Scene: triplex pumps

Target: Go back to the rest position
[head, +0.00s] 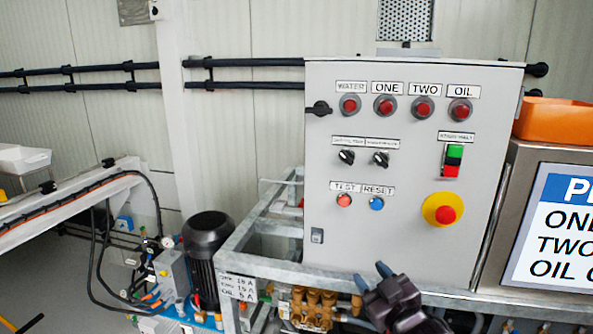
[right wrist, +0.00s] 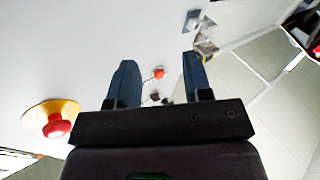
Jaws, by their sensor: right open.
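My right gripper (head: 371,275) is in front of the lower edge of the grey control cabinet (head: 385,235) in the head view. In the right wrist view its two blue fingers (right wrist: 160,80) stand apart with nothing held between them. The cabinet face fills much of that view behind the fingers. The red emergency stop on its yellow disc (head: 443,210) is up and to the right of the gripper in the head view. It also shows at the left in the right wrist view (right wrist: 57,126). I do not make out my left gripper.
A galvanised frame (head: 262,262) surrounds the cabinet, with brass pump fittings (head: 312,306) below. A black motor (head: 206,250) stands left of it. An orange bin (head: 555,119) and a sign (head: 560,230) are at the right. Floor shows at the lower left.

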